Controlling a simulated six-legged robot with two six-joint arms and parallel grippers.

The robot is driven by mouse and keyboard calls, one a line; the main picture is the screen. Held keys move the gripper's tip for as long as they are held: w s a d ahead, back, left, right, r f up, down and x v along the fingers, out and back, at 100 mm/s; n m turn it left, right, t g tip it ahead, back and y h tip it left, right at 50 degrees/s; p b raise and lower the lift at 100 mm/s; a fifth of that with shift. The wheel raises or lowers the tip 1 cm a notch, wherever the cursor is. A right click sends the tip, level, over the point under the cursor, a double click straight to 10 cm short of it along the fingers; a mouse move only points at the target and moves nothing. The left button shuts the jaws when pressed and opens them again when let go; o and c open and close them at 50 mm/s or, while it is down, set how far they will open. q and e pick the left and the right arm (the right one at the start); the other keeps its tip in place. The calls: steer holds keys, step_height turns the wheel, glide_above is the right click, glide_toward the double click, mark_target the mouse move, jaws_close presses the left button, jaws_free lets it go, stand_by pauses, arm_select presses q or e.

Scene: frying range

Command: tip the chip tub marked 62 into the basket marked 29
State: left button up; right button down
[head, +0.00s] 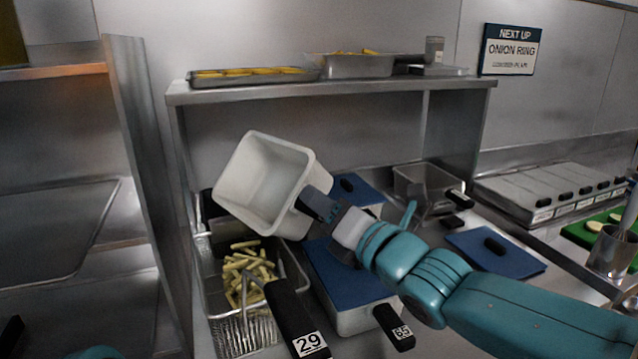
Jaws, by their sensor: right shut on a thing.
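My right gripper (318,205) is shut on the rim side of a white tub (262,180). The tub is tilted with its mouth turned towards me, and the inside that shows is bare. No number shows on it, so I cannot read whether it is 62. The wire basket marked 29 (240,335) is below the tub, with its black handle (290,310) pointing towards me. Pale chips (248,270) lie in the basket. The tub hides part of the basket's far end. My left gripper is not in view.
A blue-lidded container with a handle marked 55 (395,328) stands right of the basket. A steel shelf (330,88) with trays of chips is behind. More blue lids (495,252) and a metal pan (428,185) lie to the right. A steel panel (150,180) stands left.

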steer(key=m+p, duration=0.1)
steer(key=p, duration=0.1)
steer(key=m+p, duration=0.2)
steer(key=p, duration=0.1)
steer(key=w+d+m+h+p, duration=0.1)
steer(key=p, duration=0.1)
steer(key=shift+r+m, duration=0.1)
steer(key=shift+m, duration=0.3)
steer(key=m, duration=0.5)
steer(key=shift+f+g+b, duration=0.3)
steer(key=shift+b, duration=0.1)
steer(key=shift+r, duration=0.1)
steer(key=shift+w, duration=0.1)
steer(key=shift+d, duration=0.1)
